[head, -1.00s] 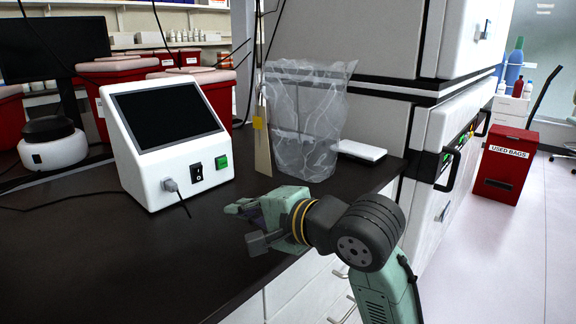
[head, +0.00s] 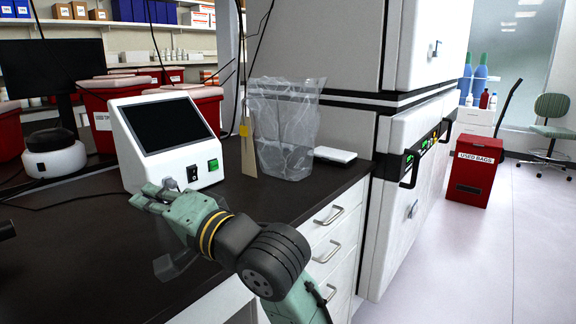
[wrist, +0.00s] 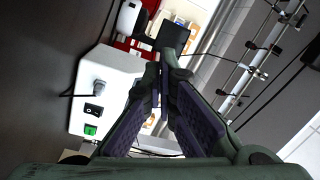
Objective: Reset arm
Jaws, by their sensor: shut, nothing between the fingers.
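My gripper (head: 150,196) is green and grey. It is held over the black bench top, in front of the white box with the dark screen (head: 165,135). In the wrist view my gripper (wrist: 163,70) shows its purple-lined fingers converging at their tips. The fingers are shut with nothing between them. The wrist view also shows the white box (wrist: 108,90) tipped sideways at the left, with its black switch and green button.
A clear plastic bag (head: 285,135) stands on the bench (head: 75,235) behind the gripper, beside a small white pad (head: 335,154). The white cabinet (head: 400,180) is at the right. Open floor (head: 470,260) lies right of the bench, with a red bin (head: 472,172) beyond.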

